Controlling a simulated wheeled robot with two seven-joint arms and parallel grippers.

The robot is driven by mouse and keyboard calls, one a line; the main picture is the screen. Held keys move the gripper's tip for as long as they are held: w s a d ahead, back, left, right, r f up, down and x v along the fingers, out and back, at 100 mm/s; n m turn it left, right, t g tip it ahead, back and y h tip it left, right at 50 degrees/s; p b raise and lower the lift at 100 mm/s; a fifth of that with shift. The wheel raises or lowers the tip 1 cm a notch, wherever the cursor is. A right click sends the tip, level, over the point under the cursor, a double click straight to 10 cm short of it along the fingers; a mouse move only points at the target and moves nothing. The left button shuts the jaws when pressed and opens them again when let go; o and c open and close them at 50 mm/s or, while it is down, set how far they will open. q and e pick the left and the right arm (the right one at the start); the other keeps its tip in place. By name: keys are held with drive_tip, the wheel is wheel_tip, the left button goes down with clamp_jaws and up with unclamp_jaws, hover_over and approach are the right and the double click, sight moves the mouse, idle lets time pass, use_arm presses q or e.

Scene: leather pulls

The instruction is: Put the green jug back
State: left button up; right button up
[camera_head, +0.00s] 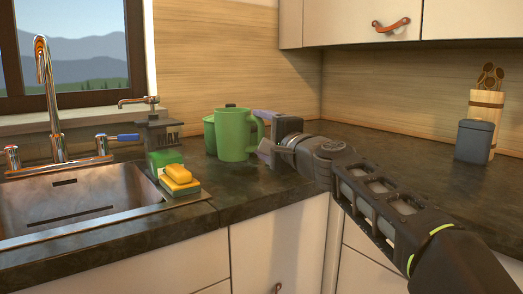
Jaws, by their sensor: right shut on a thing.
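The green jug (233,136) stands upright at the back of the dark countertop, near the corner, with its handle toward the right. My right gripper (266,134) reaches in from the right and is shut on the jug's handle. The gripper covers part of the handle. Whether the jug's base touches the counter or hangs just above it, I cannot tell. My left gripper is not in view.
A second green vessel (209,134) stands just behind and left of the jug. Yellow and green sponges (179,180), a dark dispenser (161,136) and the sink (75,205) lie to the left. A grey canister (474,141) and a wooden utensil holder (486,105) stand far right. The counter between is clear.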

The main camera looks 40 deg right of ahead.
drive_tip(key=shift+f+b, duration=0.85)
drive_tip(key=shift+f, duration=0.65)
drive_tip(key=shift+f, duration=0.1)
drive_tip(key=o, duration=2)
drive_tip(key=shift+f, duration=0.1)
